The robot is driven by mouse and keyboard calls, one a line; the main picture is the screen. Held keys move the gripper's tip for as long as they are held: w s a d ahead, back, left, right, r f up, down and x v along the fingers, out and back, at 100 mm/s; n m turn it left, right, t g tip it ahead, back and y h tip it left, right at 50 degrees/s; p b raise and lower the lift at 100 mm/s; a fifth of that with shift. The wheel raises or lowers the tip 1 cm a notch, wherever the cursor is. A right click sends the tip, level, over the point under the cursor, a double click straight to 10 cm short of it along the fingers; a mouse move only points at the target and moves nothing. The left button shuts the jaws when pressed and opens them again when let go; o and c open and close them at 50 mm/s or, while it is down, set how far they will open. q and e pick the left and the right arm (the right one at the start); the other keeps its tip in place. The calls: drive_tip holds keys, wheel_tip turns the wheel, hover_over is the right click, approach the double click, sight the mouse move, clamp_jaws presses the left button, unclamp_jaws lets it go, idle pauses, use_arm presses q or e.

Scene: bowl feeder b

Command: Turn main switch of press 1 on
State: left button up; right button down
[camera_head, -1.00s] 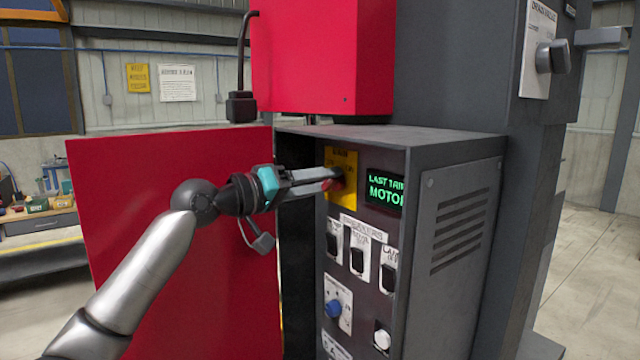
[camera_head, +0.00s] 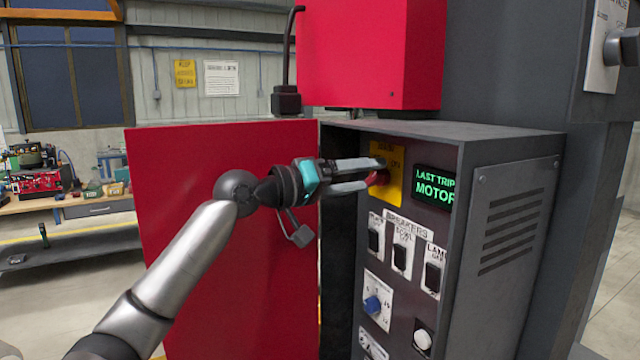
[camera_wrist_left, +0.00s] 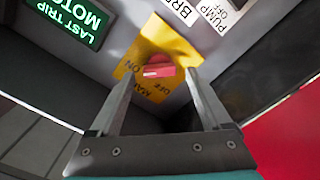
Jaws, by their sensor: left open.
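The main switch of the press is a red knob (camera_head: 377,178) on a yellow plate (camera_head: 394,192) at the top left of the grey control panel. My left gripper (camera_head: 375,173) is open at the knob, its fingers pointing at the panel. In the left wrist view the red knob (camera_wrist_left: 158,70) sits between the two fingertips (camera_wrist_left: 161,76), with a gap to each visible. The yellow plate there shows MAIN, OFF and ON lettering, upside down. The fingers partly hide the knob in the head view. My right gripper is not in view.
A green display (camera_head: 434,188) reads LAST TRIP MOTOR. Black breaker switches (camera_head: 401,256), a blue knob (camera_head: 372,305) and a white button (camera_head: 422,340) sit below. The open red door (camera_head: 230,270) stands left of the cabinet, behind my left arm.

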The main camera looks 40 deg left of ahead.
use_arm(q)
drive_tip(key=b+v, duration=0.4)
drive_tip(key=v, duration=1)
drive_tip(key=shift+s, duration=0.2)
